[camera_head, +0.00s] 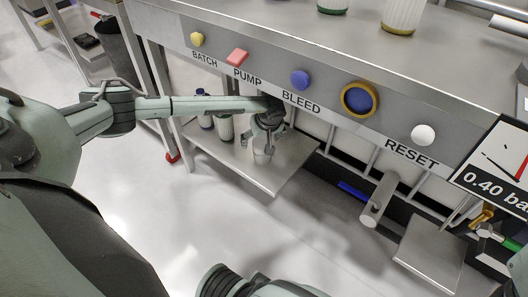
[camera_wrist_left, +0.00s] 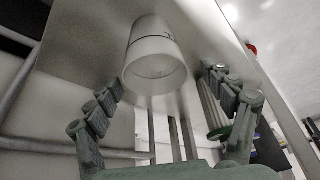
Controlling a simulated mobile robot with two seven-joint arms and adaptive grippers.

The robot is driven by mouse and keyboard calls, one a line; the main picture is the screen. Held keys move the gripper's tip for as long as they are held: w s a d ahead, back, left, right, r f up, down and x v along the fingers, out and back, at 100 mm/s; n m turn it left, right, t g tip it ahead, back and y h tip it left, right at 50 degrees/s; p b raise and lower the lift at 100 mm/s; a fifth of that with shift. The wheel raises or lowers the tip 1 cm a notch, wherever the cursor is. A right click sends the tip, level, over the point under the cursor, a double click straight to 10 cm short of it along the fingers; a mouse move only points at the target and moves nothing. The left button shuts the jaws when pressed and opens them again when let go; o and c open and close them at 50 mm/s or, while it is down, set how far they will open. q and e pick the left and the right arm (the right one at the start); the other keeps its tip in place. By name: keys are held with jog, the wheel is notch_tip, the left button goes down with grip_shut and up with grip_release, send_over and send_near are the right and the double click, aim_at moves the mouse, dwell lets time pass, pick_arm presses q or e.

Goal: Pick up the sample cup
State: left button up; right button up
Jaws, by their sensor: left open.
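The sample cup (camera_head: 262,155), small and pale, stands on the low metal shelf (camera_head: 290,165) under the panel. My left gripper (camera_head: 264,140) reaches in from the left below the panel, its fingers around the top of the cup in the head view. In the left wrist view the white cup (camera_wrist_left: 155,55) has its round end facing the camera. The open fingers of the left gripper (camera_wrist_left: 167,105) lie on either side of it, with gaps between them and the cup.
Two bottles (camera_head: 224,128) stand on the shelf, left of the gripper. A grey cylinder (camera_head: 378,200) sticks out to the right. The floor in front is clear.

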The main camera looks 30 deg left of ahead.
aim_at(261, 146)
pick_arm(q)
jog(key=x, duration=0.1)
jog(key=b+x, duration=0.1)
jog(key=x, duration=0.2)
jog(key=shift+s+d+f, duration=0.1)
jog(key=shift+d+f, duration=0.1)
jog(key=shift+d, duration=0.15)
jog(key=shift+a+f, duration=0.2)
jog(key=shift+f, duration=0.15)
jog(key=c, duration=0.9)
